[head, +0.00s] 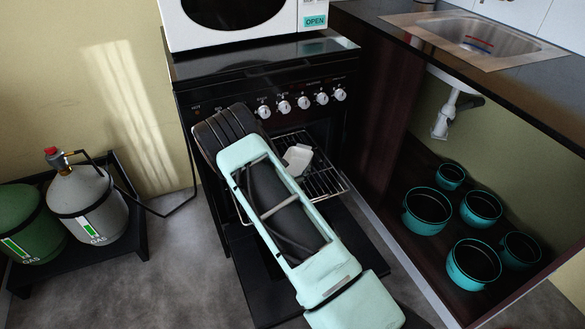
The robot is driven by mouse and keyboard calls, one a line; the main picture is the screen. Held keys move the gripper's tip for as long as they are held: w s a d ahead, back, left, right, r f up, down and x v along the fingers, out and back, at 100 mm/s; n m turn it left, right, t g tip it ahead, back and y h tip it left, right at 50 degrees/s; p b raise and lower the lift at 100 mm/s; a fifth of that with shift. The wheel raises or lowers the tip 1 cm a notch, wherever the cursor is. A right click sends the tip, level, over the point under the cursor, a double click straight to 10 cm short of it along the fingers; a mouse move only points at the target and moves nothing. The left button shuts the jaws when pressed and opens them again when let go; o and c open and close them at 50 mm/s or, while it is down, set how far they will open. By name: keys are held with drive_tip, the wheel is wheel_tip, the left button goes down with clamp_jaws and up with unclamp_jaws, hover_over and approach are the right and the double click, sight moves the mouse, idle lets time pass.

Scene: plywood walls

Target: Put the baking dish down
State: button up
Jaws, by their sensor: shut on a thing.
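A small white piece (298,158) shows just right of my arm, on or just above the wire rack. It may be part of the baking dish, but too little shows to be sure. The oven rack (322,182) is pulled partly out of the open black oven. My mint-green arm reaches up from the bottom across the oven front and hides the left part of the rack. My gripper is hidden behind the arm, so its fingers and its hold do not show. Whether the white piece touches the rack cannot be told.
The oven door (262,285) is folded down in front. A white microwave (245,22) stands on the stove. To the right, several teal pots (428,210) sit in the open cabinet under the sink (475,40). Gas bottles (88,205) stand at left.

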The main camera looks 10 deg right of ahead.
drive_tip(key=shift+r, duration=0.1)
drive_tip(key=o, duration=1.7)
drive_tip(key=shift+f, duration=0.2)
drive_tip(key=shift+o, duration=0.2)
drive_tip(key=shift+r, duration=0.25)
drive_tip(key=p+v, duration=0.2)
drive_tip(key=v, duration=1)
drive_tip(key=shift+p, duration=0.3)
drive_tip(key=shift+f, duration=0.1)
